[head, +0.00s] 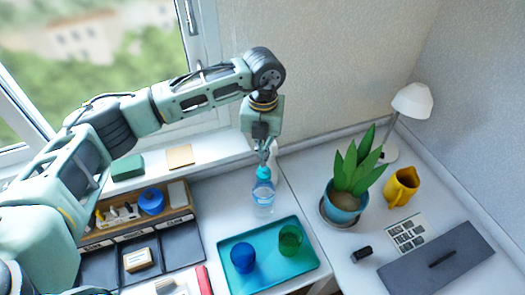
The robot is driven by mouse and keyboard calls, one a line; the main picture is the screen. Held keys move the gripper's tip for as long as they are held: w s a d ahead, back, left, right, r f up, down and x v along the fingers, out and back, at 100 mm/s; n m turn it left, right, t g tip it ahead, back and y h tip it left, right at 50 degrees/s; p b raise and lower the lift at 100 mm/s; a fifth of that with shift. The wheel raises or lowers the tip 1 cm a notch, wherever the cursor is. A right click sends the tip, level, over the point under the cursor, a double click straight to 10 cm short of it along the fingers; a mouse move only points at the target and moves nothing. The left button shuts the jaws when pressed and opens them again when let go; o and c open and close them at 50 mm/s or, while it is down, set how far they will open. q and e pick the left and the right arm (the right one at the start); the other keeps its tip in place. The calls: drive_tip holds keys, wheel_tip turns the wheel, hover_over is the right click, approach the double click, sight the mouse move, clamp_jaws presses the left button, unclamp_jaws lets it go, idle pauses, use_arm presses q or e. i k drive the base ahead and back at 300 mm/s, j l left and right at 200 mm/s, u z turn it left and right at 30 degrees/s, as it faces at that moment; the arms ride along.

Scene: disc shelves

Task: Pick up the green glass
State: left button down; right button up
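A green glass (290,240) stands upright on the right part of a teal tray (268,276) on the desk. A blue glass (243,258) stands to its left on the same tray. My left gripper (264,162) points down behind the tray, at the teal cap of a clear bottle (263,196). The fingertips meet the cap in the picture; whether they grip it is too small to tell. The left gripper is apart from the green glass. My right gripper is not in view.
A potted plant (345,195), a yellow jug (402,187) and a white lamp (412,101) stand at the right. A dark flat board (437,258) lies in front. A wooden organizer (135,222) and dark trays (168,250) fill the left.

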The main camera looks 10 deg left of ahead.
sight(285, 252)
drive_tip(key=k, duration=1.5)
